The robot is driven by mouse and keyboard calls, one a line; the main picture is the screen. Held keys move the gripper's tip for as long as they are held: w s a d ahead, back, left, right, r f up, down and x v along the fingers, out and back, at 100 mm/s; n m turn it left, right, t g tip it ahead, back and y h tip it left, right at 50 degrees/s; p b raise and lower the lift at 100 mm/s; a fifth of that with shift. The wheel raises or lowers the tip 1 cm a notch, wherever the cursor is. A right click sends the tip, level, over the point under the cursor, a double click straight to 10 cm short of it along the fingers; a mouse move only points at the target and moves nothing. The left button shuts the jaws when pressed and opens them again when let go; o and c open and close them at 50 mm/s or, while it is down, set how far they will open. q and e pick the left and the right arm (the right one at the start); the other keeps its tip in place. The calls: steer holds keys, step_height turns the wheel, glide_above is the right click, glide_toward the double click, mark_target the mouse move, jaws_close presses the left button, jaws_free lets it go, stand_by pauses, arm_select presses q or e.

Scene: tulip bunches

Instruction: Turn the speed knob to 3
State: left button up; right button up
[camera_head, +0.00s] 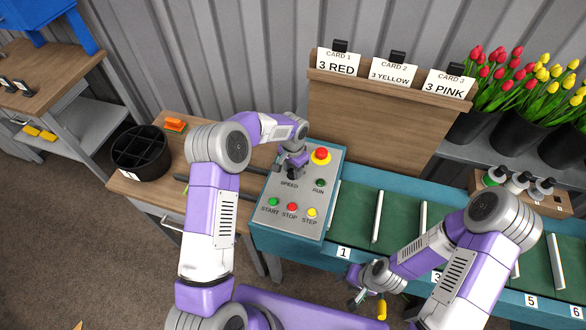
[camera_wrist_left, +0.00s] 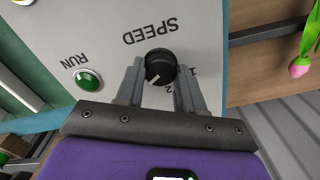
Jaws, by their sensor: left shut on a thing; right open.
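The grey control panel (camera_head: 305,205) carries the black speed knob (camera_wrist_left: 160,66), beside the printed word SPEED. My left gripper (camera_head: 290,172) is over the panel, its fingers (camera_wrist_left: 159,84) on either side of the knob and shut on it. In the left wrist view the printing is upside down. The digits 1 and 2 show by the knob; no 3 is visible. A short white mark on the knob points to the lower left, on the side of the 2 away from the 1. My right gripper (camera_head: 366,298) is open, low in front of the conveyor.
The panel also has a green RUN button (camera_wrist_left: 88,79), a red mushroom button (camera_head: 320,155), and START, STOP and STEP buttons. A green slatted conveyor (camera_head: 400,220) runs right. Three cards stand on a wooden board (camera_head: 370,120). A black divided bin (camera_head: 140,155) stands left.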

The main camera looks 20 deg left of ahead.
arm_select(q)
steer(key=o, duration=1)
steer(key=shift+o, duration=0.2)
step_height(320, 180, up, 8)
steer(key=shift+f, duration=0.15)
